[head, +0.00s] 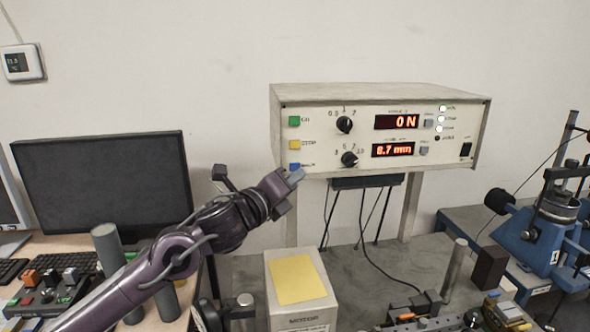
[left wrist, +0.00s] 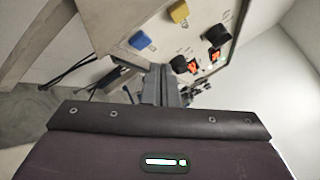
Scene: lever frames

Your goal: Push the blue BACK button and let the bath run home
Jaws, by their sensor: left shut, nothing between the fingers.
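The control box (head: 360,135) is a pale case with a green, a yellow and a blue button down its left side. The blue button (head: 294,166) is the lowest, at the panel's lower left corner; its label is too small to read. My left gripper (head: 297,175) is shut and empty, its tips beside the lower edge of that button. In the left wrist view the blue button (left wrist: 141,40) stands up and left of the shut fingers (left wrist: 160,75), apart from them in the picture. I cannot pick out the bath for certain. My right gripper is not in view.
The displays read 0 N (head: 397,122) and 8.7 mm (head: 393,150). Two black knobs (head: 344,125) sit beside them. A monitor (head: 105,185) is at left, a blue machine (head: 540,235) at right.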

